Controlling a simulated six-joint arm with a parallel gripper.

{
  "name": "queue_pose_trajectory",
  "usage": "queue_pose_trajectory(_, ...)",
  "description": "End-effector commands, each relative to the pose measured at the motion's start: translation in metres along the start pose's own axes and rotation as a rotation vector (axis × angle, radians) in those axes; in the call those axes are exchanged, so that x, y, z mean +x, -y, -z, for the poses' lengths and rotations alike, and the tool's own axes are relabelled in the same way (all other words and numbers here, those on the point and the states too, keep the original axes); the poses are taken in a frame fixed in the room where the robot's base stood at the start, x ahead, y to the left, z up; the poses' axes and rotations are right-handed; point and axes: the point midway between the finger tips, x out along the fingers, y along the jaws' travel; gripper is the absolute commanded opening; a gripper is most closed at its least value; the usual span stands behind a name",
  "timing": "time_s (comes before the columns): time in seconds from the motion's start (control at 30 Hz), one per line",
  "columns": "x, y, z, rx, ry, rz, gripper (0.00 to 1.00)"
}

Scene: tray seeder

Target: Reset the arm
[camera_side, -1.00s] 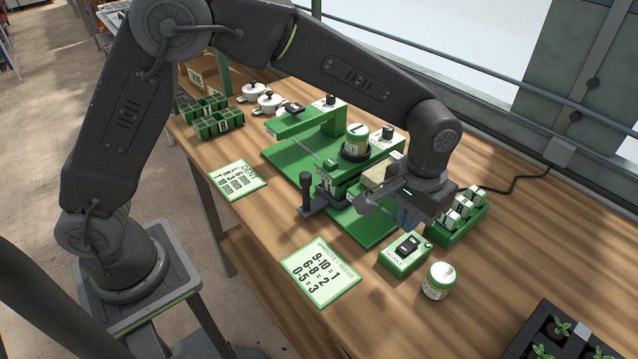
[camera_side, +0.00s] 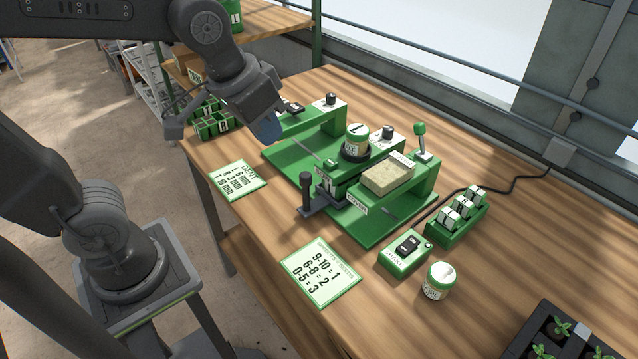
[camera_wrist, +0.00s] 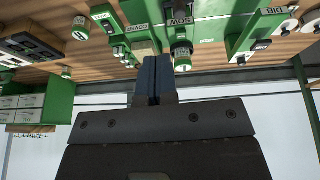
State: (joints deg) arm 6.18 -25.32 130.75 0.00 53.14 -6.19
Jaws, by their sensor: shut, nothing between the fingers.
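My gripper (camera_side: 270,129) is in the air above the left back part of the bench in the side view, left of the green seeder machine (camera_side: 375,228). Its blue fingers point down. In the wrist view the fingers (camera_wrist: 153,78) are together with nothing between them. The seeder stands on the wooden bench, with a labelled jar (camera_side: 357,138) upright on it and a tan block (camera_side: 388,176) on its right part.
A switch box (camera_side: 405,255) and a lidded jar (camera_side: 438,281) stand in front. Two cards (camera_side: 320,273) lie at the front edge. A green rack (camera_side: 457,216) and a dark seedling tray (camera_side: 530,327) are on the right. Green divided trays (camera_side: 218,125) stand behind my gripper.

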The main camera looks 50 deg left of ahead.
Motion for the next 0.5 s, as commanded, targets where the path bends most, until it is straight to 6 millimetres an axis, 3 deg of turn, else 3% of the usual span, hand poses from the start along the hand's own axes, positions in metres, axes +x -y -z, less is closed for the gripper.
queue_pose_trajectory(0.03, -0.006, 0.008, -0.013, -0.003, -0.032, 0.007, 0.00)
queue_pose_trajectory(0.2, -0.012, 0.024, -0.044, 0.005, -0.095, 0.028, 0.00)
queue_pose_trajectory(0.5, -0.011, 0.029, -0.058, 0.011, -0.120, 0.040, 0.00)
